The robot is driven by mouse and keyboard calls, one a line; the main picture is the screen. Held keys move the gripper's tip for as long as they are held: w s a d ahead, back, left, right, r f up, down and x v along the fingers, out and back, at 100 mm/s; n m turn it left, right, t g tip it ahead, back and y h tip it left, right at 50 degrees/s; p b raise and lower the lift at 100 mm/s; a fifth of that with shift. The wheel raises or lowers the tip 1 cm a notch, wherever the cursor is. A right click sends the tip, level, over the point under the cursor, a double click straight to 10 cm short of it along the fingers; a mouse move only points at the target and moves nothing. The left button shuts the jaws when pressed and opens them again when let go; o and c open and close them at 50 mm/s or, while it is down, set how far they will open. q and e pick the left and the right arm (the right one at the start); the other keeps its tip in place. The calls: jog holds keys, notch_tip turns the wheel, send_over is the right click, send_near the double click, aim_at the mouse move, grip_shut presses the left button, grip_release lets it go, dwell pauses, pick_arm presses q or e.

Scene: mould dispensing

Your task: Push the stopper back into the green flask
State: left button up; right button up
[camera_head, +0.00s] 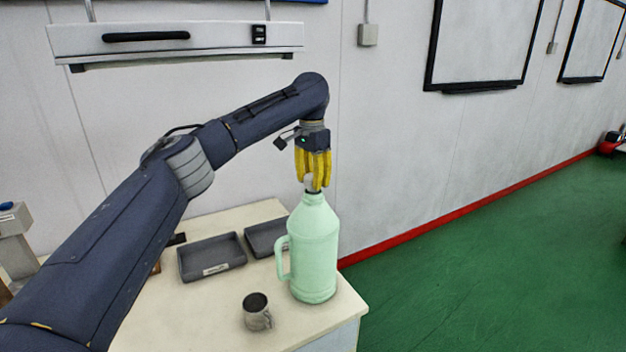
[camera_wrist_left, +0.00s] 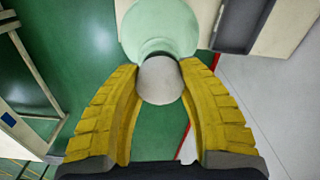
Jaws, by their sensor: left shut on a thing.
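The green flask (camera_head: 314,252), pale green with a side handle, stands upright near the right edge of the table. My left gripper (camera_head: 313,184) points down over its neck, with yellow fingers shut on the stopper (camera_head: 309,182), a pale round knob. In the left wrist view the stopper (camera_wrist_left: 160,80) sits between the fingertips (camera_wrist_left: 160,78), with the flask (camera_wrist_left: 160,22) beyond it. The stopper is at the flask's mouth; whether it is seated in the neck cannot be told. My right gripper is not in view.
A metal mug (camera_head: 257,318) stands on the table (camera_head: 190,318) in front of the flask, to the left. Two dark grey trays, one on the left (camera_head: 212,268) and one partly behind the flask (camera_head: 262,238), lie further back. A white wall hood (camera_head: 180,48) hangs above.

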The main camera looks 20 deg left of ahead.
pick_arm(q)
jog(key=shift+f, duration=0.8)
dwell(0.9)
jog(key=o, duration=1.6)
jog(key=shift+r, duration=3.45)
jog(key=shift+c, duration=0.2)
